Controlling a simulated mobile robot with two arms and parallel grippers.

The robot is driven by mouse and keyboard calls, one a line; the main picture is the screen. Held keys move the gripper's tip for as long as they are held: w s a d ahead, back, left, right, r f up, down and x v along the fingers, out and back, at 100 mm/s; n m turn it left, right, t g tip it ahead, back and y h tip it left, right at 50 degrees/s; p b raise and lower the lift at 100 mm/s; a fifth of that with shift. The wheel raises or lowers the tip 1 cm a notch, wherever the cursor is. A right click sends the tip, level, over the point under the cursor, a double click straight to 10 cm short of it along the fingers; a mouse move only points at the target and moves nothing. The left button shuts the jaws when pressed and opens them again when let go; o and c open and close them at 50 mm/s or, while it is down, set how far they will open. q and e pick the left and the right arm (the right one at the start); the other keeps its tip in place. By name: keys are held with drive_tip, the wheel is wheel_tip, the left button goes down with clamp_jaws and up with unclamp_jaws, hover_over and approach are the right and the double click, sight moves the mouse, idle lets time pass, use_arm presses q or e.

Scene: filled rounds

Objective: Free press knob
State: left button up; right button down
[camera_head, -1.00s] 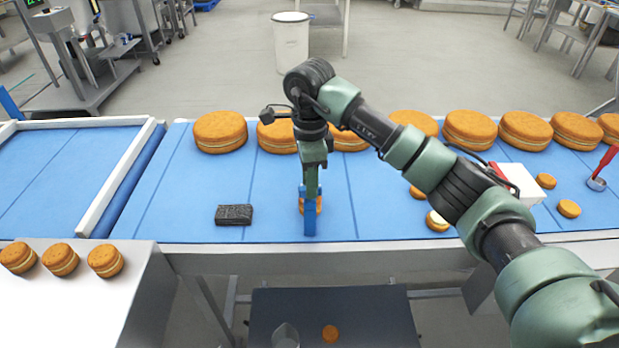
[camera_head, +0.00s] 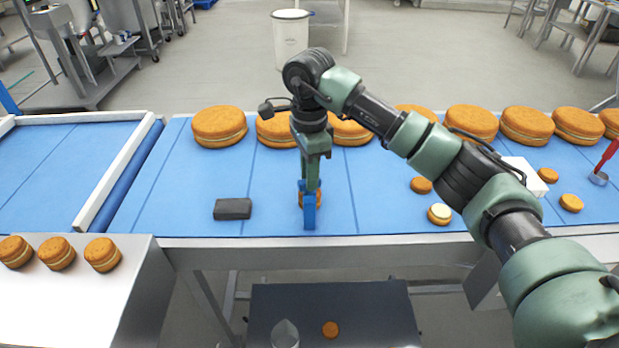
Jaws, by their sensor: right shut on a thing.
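My right gripper (camera_head: 309,205), with blue fingers, points down over the near part of the blue belt. It is shut on a small orange filled round (camera_head: 318,199), mostly hidden by the fingers; I cannot tell whether the round touches the belt. A tool with a red handle and a clear round end (camera_head: 600,178) stands at the far right of the belt. I cannot tell whether its handle is the press knob. My left gripper is not in view.
A dark block (camera_head: 232,209) lies left of the gripper. Several large filled rounds (camera_head: 219,127) line the belt's back. Small rounds (camera_head: 421,185), one with a pale top (camera_head: 439,214), and a white box (camera_head: 525,174) lie right. Three rounds (camera_head: 102,254) sit on the left white surface.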

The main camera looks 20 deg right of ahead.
drive_tip(key=n+b, duration=0.2)
drive_tip(key=shift+f+n, duration=0.15)
drive_tip(key=shift+n, duration=0.25)
drive_tip(key=n+b, duration=0.1)
drive_tip(key=n, duration=0.2)
drive_tip(key=shift+n+b, duration=0.3)
drive_tip(key=shift+b, duration=0.05)
drive_tip(key=n+b, duration=0.1)
drive_tip(key=n, duration=0.6)
drive_tip(key=shift+r+n, duration=0.2)
drive_tip(key=shift+n, duration=0.1)
drive_tip(key=c, duration=1.6)
unclamp_jaws()
drive_tip(key=shift+r+b, duration=0.1)
drive_tip(key=shift+b, duration=0.2)
